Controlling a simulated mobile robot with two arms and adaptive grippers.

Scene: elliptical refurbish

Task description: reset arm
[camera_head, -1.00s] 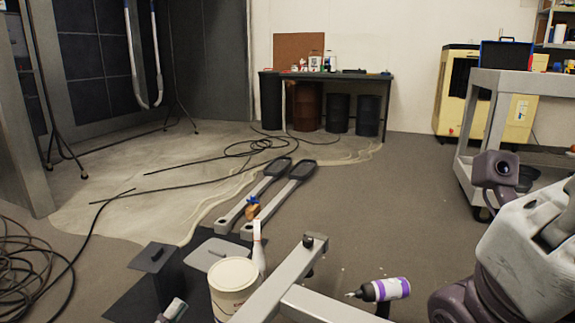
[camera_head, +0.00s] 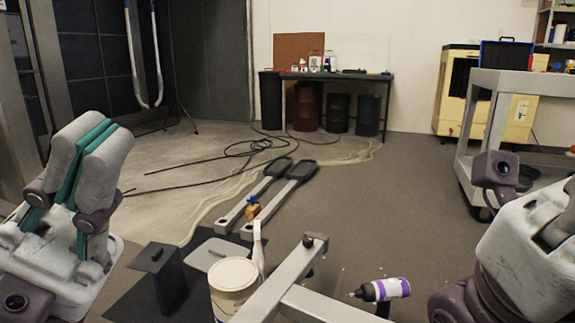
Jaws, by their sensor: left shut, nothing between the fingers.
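My left gripper (camera_head: 97,138) stands at the left side of the head view, pointing up. Its two pale fingers with teal inner pads are pressed together, shut and empty. It is in the air in front of the floor, apart from the things near the middle. My right arm (camera_head: 525,240) shows at the right edge, pale and purple, with a dark round lens on it. The fingers of my right gripper cannot be made out.
A grey metal frame (camera_head: 268,298) stands close in front. A grey cart (camera_head: 500,82) stands at the right. Open floor (camera_head: 400,205) lies beyond.

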